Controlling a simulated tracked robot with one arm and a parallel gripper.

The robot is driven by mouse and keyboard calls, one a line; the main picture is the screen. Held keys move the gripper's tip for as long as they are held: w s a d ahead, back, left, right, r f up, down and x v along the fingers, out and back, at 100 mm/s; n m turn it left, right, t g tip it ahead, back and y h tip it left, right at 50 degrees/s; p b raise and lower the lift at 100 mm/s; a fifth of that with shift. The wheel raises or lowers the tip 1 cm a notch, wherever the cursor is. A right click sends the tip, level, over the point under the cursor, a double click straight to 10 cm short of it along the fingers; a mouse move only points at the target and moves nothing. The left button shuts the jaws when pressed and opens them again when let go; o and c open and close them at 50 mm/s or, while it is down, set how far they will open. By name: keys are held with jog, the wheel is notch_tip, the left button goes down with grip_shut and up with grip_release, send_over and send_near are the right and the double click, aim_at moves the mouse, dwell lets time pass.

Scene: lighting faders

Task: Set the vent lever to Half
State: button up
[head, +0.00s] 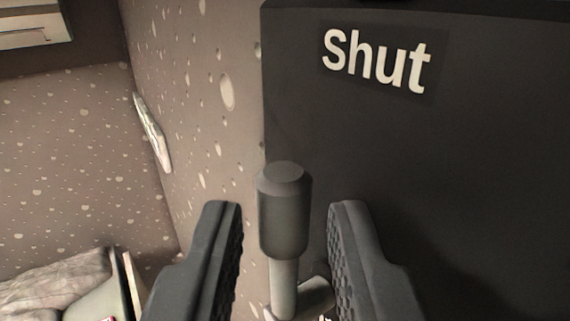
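The vent lever (284,215) has a dark grey cylindrical knob on a lighter grey rod. It stands near upright in front of the left edge of a dark panel (480,170). The panel bears the white word "Shut" (376,60) near its top; no "Half" label shows. My gripper (284,225) is open, with one finger on each side of the lever. Gaps show between the knob and both fingers.
A speckled brown wall (190,80) runs behind and left of the panel. A pale flat fixture (152,133) is on that wall. At lower left are a crumpled pale cloth (55,285) and a light-coloured container edge (98,300). A pale unit (30,25) sits at the upper left.

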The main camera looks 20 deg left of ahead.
jog(key=shift+x, duration=0.95)
